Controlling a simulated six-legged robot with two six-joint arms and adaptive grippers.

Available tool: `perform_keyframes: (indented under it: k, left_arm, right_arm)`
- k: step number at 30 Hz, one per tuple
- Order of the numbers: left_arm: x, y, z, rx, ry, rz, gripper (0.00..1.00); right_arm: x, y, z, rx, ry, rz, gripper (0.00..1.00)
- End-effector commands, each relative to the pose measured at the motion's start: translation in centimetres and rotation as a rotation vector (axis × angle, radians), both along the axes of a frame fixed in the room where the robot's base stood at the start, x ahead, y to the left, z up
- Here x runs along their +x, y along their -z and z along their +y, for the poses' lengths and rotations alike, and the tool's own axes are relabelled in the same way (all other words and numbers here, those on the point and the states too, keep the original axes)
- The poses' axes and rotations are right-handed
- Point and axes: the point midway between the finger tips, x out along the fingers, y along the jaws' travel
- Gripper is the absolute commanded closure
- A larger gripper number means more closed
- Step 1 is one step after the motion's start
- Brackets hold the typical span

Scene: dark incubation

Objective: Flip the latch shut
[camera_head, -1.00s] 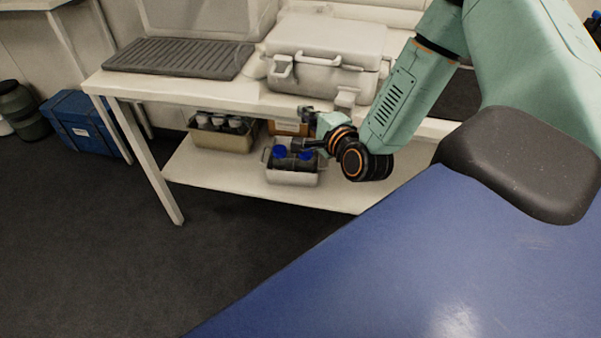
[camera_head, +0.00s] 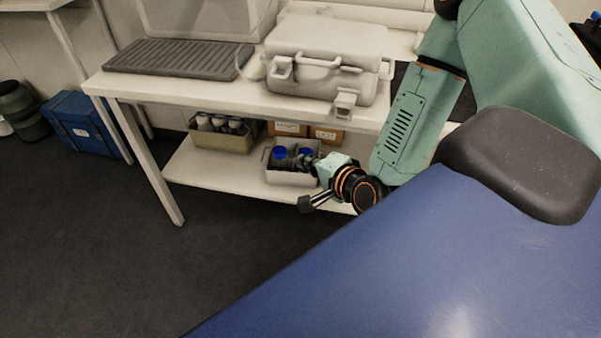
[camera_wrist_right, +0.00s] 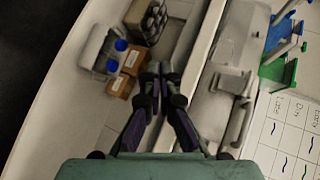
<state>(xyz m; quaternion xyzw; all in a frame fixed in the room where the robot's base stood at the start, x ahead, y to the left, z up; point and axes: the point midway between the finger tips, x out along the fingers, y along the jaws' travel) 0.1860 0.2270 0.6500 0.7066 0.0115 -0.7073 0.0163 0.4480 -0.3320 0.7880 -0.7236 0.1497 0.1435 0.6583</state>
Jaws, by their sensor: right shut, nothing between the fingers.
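A pale hard case (camera_head: 325,52) with its lid down stands on the white bench. A latch (camera_head: 345,103) at the front right of the case hangs low near the bench edge, seemingly away from the lid. Another latch (camera_head: 281,69) sits higher at the front left. My right gripper (camera_head: 306,203) is below bench-top height, in front of the lower shelf and clear of the case. In the right wrist view my right gripper (camera_wrist_right: 160,70) has its fingertips together with nothing between them. The case (camera_wrist_right: 208,115) lies right of the fingers there. My left gripper is out of view.
The bench edge (camera_head: 240,103) lies above my right gripper. A grey bin with blue-capped bottles (camera_head: 292,178), a tan bin (camera_head: 222,143) and small orange boxes (camera_head: 288,129) are on the lower shelf (camera_head: 205,178). A ridged dark mat (camera_head: 180,58) is left of the case.

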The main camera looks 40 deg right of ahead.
Motion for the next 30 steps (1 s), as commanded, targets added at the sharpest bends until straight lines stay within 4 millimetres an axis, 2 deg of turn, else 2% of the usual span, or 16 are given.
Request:
perform_keyframes:
  k: [6,15,21,30]
  left_arm:
    - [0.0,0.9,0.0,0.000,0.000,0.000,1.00]
    - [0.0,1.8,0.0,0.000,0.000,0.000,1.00]
    - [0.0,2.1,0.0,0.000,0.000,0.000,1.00]
    - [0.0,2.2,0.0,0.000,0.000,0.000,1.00]
  right_arm:
    - [-1.4,3.1,2.0,-0.095,-0.099,0.111,1.00]
    - [-3.6,6.7,4.3,-0.214,-0.232,0.246,1.00]
    - [-4.6,7.9,5.0,-0.259,-0.286,0.296,1.00]
    - [-4.8,8.2,5.2,-0.271,-0.299,0.309,1.00]
